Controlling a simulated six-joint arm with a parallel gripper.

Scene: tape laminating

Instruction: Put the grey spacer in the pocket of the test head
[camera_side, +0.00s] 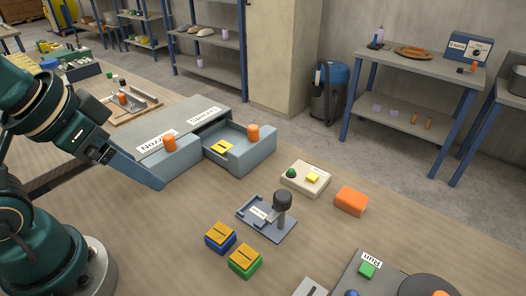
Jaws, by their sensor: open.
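My gripper (95,112) is at the dark end of my arm on the left, close to the drawer cabinet. The drawer labelled as spacers (257,153) is pulled open. A yellow slotted piece (221,147) lies inside it. A grey slotted piece (311,288) is cut off by the bottom edge; I cannot tell if it is the grey spacer. A small grey fixture (249,217) with a black-knobbed post stands mid-table. I cannot tell if it is the test head, and no pocket is clear.
The nozzle drawer (183,160) is shut. Blue-yellow (220,237) and green-yellow (245,260) blocks, an orange block (351,200), and a cream box (305,178) with a green button stand on the table. A run panel (350,275) is at lower right. The front-left table is clear.

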